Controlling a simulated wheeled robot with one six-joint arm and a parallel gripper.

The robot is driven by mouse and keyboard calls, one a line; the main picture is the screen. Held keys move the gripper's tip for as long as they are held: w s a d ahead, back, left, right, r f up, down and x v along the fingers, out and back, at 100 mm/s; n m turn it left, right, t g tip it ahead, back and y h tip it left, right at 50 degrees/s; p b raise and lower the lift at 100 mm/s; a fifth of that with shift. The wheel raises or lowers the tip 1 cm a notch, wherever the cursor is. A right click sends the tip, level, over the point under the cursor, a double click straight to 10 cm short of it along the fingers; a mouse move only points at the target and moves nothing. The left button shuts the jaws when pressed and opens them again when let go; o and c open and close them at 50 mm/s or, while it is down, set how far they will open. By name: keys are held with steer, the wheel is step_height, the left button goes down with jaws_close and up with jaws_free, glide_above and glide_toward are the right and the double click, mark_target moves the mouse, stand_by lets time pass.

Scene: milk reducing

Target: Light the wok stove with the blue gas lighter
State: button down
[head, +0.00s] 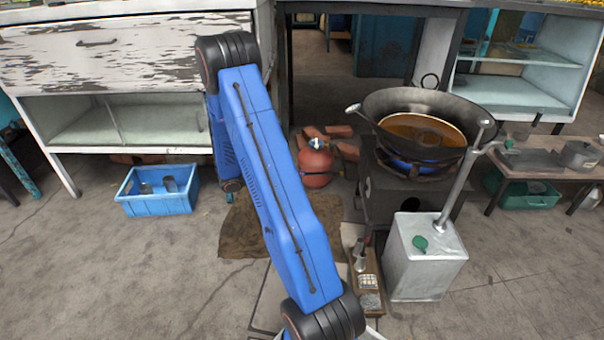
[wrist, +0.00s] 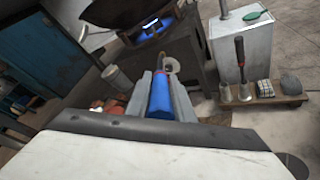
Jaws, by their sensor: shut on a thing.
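My gripper (wrist: 161,82) is shut on the blue gas lighter (wrist: 159,103), which lies lengthwise between its two grey fingers and points away toward the stove. A pale ring-like shape shows just past the lighter's front end; I cannot tell what it is. The wok stove (head: 382,190) is a dark block with a round opening low in its front, and it also shows in the wrist view (wrist: 185,60). The dark wok (head: 478,112) sits on it, holding brownish liquid. A bright blue glow shows under the wok in both views. The gripper and lighter are not visible in the head view.
A metal canister (head: 425,268) with an upright pipe stands right of the stove. A low wooden board (head: 369,312) with small tools lies beside it. A red gas cylinder (head: 315,167) stands left of the stove. A blue crate (head: 157,202) sits farther left, with open floor before it.

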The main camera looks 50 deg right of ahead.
steer(key=w+a, duration=0.5)
steer(key=a, duration=0.6)
steer(key=shift+w, duration=0.25)
steer(key=shift+a, duration=0.1)
